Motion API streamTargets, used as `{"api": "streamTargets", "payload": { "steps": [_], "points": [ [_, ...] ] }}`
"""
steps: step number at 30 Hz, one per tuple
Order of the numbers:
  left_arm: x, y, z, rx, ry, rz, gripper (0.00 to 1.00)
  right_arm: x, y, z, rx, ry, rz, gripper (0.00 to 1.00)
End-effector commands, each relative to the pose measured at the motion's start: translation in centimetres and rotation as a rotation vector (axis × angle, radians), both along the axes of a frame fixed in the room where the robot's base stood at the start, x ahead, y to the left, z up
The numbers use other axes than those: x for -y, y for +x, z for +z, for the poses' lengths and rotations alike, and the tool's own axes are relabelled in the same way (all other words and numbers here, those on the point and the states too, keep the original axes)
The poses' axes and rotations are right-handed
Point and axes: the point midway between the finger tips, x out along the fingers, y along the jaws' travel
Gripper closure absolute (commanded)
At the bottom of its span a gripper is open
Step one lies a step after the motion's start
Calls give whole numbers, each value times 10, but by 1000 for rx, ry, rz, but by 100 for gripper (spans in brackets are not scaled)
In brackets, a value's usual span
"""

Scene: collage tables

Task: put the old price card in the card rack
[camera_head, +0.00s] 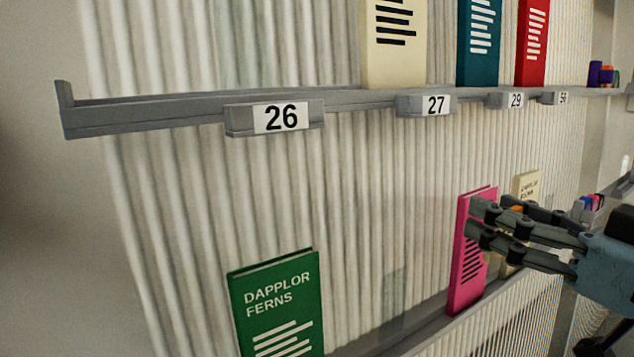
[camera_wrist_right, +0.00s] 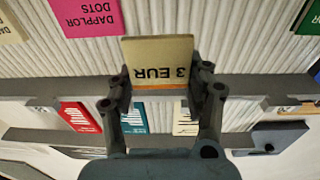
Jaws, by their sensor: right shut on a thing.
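My right gripper (camera_head: 478,220) reaches in from the right in the head view, in front of the lower shelf. It is shut on a small cream price card (camera_wrist_right: 160,58) marked "3 EUR", with an orange stripe along one edge. In the right wrist view the card sits upside down between the fingertips. In the head view the fingers mostly hide it. I cannot make out which thing is the card rack. My left gripper is not in view.
The upper grey shelf (camera_head: 160,112) carries number labels 26, 27 and 29, with cream, teal and red books. Below stand a green "DAPPLOR FERNS" book (camera_head: 278,310) and a pink book (camera_head: 468,265), the pink one close to my right fingertips. A pen holder (camera_head: 592,210) is farther right.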

Motion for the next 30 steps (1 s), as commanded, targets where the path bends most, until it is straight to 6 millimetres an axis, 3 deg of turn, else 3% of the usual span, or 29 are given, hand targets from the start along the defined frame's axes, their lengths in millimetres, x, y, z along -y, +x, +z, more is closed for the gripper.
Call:
{"api": "streamTargets", "payload": {
  "steps": [11,14,24,30],
  "points": [
    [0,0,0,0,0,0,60,-7,2,3,-1,2,35,65],
    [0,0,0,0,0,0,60,-21,2,12,1,4,107,65],
    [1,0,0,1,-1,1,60,-103,2,55,8,7,509,65],
    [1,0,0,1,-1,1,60,-132,2,68,4,3,658,65]
  ]
}}
